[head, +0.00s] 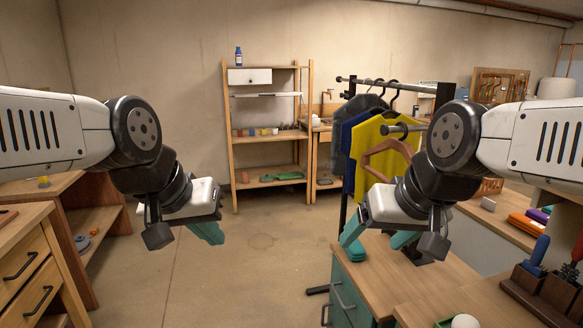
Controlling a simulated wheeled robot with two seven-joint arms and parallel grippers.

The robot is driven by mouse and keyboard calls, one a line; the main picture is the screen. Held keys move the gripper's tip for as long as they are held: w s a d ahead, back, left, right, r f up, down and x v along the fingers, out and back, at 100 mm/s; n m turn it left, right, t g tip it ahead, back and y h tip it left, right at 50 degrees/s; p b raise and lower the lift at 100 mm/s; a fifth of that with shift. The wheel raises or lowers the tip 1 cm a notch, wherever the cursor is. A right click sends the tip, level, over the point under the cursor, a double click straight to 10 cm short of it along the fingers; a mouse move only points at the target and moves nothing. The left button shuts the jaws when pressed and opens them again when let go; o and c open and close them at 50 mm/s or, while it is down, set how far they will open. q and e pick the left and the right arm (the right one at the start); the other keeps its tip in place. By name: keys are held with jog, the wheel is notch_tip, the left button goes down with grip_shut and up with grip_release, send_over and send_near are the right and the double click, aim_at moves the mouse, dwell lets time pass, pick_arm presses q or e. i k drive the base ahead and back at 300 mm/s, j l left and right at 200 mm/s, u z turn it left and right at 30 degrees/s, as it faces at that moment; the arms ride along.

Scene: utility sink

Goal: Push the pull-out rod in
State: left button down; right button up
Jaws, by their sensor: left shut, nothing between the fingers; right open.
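A dark clothes rack (343,170) stands right of centre in the head view. A short dark rod (404,128) with a rounded end sticks out from it toward me, below the top rail; this looks like the pull-out rod. A wooden hanger (377,146) is just below the rod; I cannot tell if it hangs from it. My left gripper (208,232) is shut and empty over the open floor, well left of the rack. My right gripper (376,239) is open and empty, lower than the rod and nearer to me, with teal fingers apart. My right arm hides part of the rack's right side.
Blue and yellow shirts (382,139) hang on the rack. A wooden counter (440,278) stands below my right gripper, with a tool block (540,293) at right. Wooden drawers (28,262) stand at left, a shelf unit (233,150) at the back. The middle floor is clear.

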aim_at(339, 79)
jog(key=i+j+u, duration=0.5)
jog(key=i+j, duration=0.35)
jog(key=i+j+z, duration=0.1)
jog(key=i, duration=0.45)
jog(key=i+j, duration=0.1)
jog(key=i, duration=0.4)
jog(key=i+j+z, duration=0.15)
jog(key=i, duration=0.4)
jog(key=i+j, duration=0.15)
jog(key=i, duration=0.35)
jog(key=i+z, duration=0.75)
jog(key=i+j+z, duration=0.35)
jog(key=i, duration=0.15)
jog(key=i+z, duration=0.3)
jog(key=z, duration=0.2)
jog(key=i+j+z, duration=0.15)
jog(key=z, duration=0.35)
jog(key=i+j+z, duration=0.25)
jog(key=z, duration=0.25)
jog(key=i+j+z, duration=0.25)
jog(key=z, duration=0.25)
jog(key=j+z, duration=0.25)
jog(key=j, duration=0.35)
